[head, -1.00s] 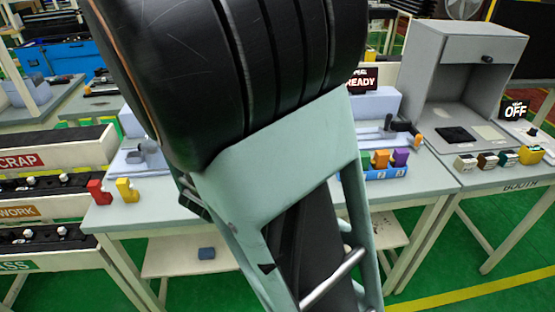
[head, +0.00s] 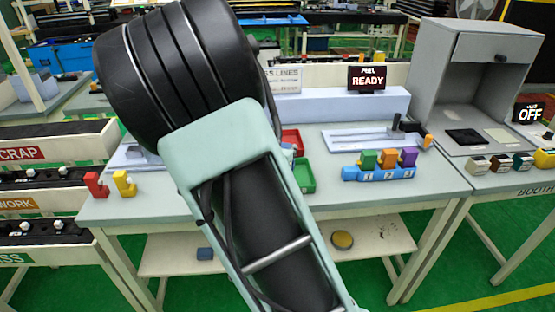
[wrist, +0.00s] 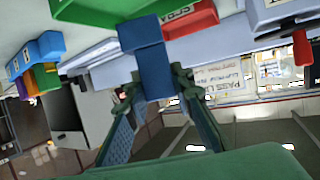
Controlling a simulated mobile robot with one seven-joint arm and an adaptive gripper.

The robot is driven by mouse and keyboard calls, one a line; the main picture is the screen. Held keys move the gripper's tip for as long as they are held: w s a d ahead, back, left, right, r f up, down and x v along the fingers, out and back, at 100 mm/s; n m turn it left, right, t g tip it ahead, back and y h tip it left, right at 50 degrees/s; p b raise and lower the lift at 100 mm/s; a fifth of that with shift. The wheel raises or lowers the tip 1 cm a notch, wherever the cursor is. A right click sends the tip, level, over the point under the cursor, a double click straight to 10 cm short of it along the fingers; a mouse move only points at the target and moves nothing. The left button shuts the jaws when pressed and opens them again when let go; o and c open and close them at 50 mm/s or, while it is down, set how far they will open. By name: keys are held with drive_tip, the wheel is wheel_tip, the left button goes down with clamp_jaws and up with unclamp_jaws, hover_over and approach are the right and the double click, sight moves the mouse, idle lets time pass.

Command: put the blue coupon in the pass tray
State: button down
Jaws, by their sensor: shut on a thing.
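My gripper (wrist: 155,86) is shut on the blue coupon (wrist: 150,62), a plain blue block, in the wrist view. In the head view my arm hides the gripper. The pass tray appears to be the green tray (head: 304,176) on the middle table, partly behind my arm. It also shows at the top of the wrist view (wrist: 100,10), past the coupon. The coupon appears to be held apart from it, but the exact height cannot be told.
A red scrap tray (head: 292,139) sits just behind the green one. A blue rack (head: 380,174) with coloured clips stands to the right. A red clip (head: 95,185) and a yellow clip (head: 124,183) stand at the table's left. A grey booth (head: 470,90) is at the right.

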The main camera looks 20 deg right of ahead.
drive_tip(key=f, duration=0.1)
drive_tip(key=w+d+f, duration=0.1)
drive_tip(key=f, duration=0.1)
drive_tip(key=f+b, duration=0.1)
drive_tip(key=f, duration=0.1)
drive_tip(key=shift+w+d+f, duration=0.2)
drive_tip(key=shift+w+d, duration=0.15)
drive_tip(key=shift+w, duration=0.05)
drive_tip(key=shift+f, duration=0.25)
drive_tip(key=shift+f, duration=0.1)
drive_tip(key=c, duration=1.7)
unclamp_jaws()
